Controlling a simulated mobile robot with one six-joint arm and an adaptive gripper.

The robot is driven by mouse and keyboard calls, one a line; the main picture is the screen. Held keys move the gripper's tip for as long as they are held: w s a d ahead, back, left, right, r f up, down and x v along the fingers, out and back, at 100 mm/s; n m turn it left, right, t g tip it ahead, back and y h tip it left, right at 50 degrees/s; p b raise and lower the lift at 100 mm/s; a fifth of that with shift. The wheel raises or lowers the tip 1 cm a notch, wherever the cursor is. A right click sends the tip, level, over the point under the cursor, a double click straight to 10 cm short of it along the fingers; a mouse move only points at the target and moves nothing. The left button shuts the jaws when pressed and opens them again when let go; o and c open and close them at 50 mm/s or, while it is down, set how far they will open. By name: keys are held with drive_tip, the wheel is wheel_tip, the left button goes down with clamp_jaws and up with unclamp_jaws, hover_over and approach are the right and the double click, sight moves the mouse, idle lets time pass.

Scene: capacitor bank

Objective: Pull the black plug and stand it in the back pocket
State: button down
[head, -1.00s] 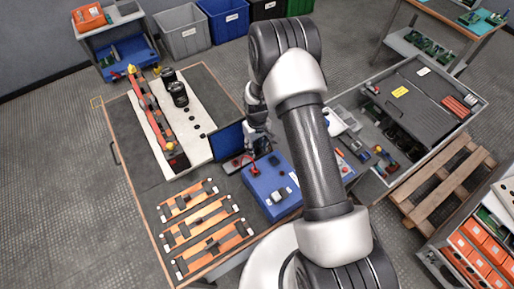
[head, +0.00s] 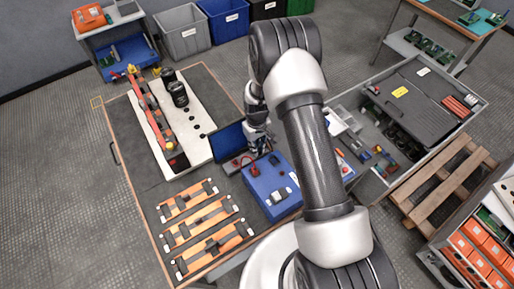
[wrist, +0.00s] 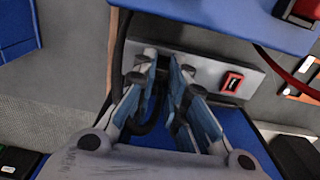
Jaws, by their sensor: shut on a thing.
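My gripper (wrist: 161,62) is shut on the black plug (wrist: 161,78) in the wrist view. The fingers hide most of the plug, and a black cable loops down below it. The fingertips are at a grey socket strip (wrist: 205,72) with a red switch (wrist: 232,83). I cannot tell whether the plug is still seated in it. In the head view my gripper (head: 258,138) hangs beside the upright blue panel (head: 229,141), and the plug is hidden. A blue block (head: 258,202) with dark recesses stands in front; I cannot tell which recess is the back pocket.
Orange bars (head: 203,222) lie at the table's front left. A white board (head: 196,140) with black cylinders (head: 179,94) and a red bar stands behind. A grey tray cart (head: 425,95) is at the right.

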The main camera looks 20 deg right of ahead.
drive_tip(key=shift+r, duration=0.1)
idle(0.4)
drive_tip(key=shift+r+p, duration=1.85)
drive_tip(key=shift+r, duration=1.1)
drive_tip(key=shift+r+p, duration=0.75)
drive_tip(key=shift+r, duration=0.5)
drive_tip(key=shift+s+d+p, duration=0.1)
drive_tip(key=shift+s+d, duration=0.55)
drive_tip(key=shift+s, duration=0.85)
drive_tip(key=shift+s+d+p, duration=0.15)
drive_tip(key=shift+s+d, duration=0.55)
drive_tip(key=shift+s, duration=0.75)
drive_tip(key=shift+s+d+p, duration=0.1)
drive_tip(key=shift+s+d, duration=0.55)
drive_tip(key=shift+s, duration=0.85)
drive_tip(key=shift+f, duration=0.1)
drive_tip(key=shift+f+b, duration=0.7)
drive_tip(key=shift+f, duration=0.05)
